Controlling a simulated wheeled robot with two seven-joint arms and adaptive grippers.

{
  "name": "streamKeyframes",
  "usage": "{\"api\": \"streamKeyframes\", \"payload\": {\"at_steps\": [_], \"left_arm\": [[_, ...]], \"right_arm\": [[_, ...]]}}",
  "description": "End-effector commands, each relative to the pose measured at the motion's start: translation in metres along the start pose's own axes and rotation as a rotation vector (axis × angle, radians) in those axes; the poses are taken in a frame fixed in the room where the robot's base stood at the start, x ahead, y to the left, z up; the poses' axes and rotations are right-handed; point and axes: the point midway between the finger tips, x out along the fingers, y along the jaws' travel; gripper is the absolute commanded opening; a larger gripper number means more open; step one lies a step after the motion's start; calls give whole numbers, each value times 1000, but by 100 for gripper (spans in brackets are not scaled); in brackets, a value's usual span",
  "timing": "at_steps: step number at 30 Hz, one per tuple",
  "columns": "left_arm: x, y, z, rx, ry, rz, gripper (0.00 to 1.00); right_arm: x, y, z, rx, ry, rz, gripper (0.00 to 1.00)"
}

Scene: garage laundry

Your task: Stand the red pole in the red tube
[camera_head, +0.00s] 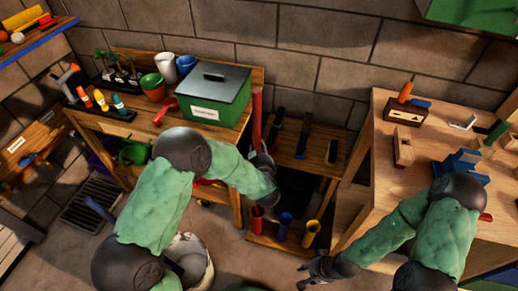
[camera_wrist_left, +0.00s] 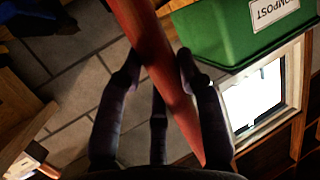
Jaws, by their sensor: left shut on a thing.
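The red pole (camera_head: 257,112) stands roughly upright beside the green compost bin in the head view. My left gripper (camera_head: 262,158) is shut on it. In the left wrist view the red pole (camera_wrist_left: 152,48) runs between the dark fingers of the left gripper (camera_wrist_left: 158,75). The red tube (camera_head: 257,217) stands on a low wooden stand, below my left gripper in the picture. The pole's lower end is hidden behind my gripper and arm in the head view. My right gripper (camera_head: 312,272) is low, right of the tubes, with its fingers spread and empty.
A blue tube (camera_head: 285,224) and a yellow tube (camera_head: 311,232) stand right of the red tube. The green compost bin (camera_head: 214,95) is on the bench at left, close to the pole. A wooden workbench (camera_head: 382,150) with tools and blocks is at right.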

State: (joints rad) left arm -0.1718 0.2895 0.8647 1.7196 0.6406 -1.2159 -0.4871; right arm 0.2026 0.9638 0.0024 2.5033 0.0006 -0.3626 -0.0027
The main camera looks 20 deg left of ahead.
Motion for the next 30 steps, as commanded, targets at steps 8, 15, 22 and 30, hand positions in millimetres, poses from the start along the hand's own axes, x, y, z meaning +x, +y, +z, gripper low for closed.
{"api": "streamKeyframes", "payload": {"at_steps": [8,15,22,30], "left_arm": [[6,0,20,0,3,0,0],[10,0,35,-1,2,-1,0],[15,0,51,-1,2,-1,0],[20,0,68,-1,1,-1,0]], "right_arm": [[16,6,-1,0,0,0,40],[27,10,-1,0,0,0,40],[38,14,-1,0,0,0,40],[51,18,-2,0,0,0,40]]}}
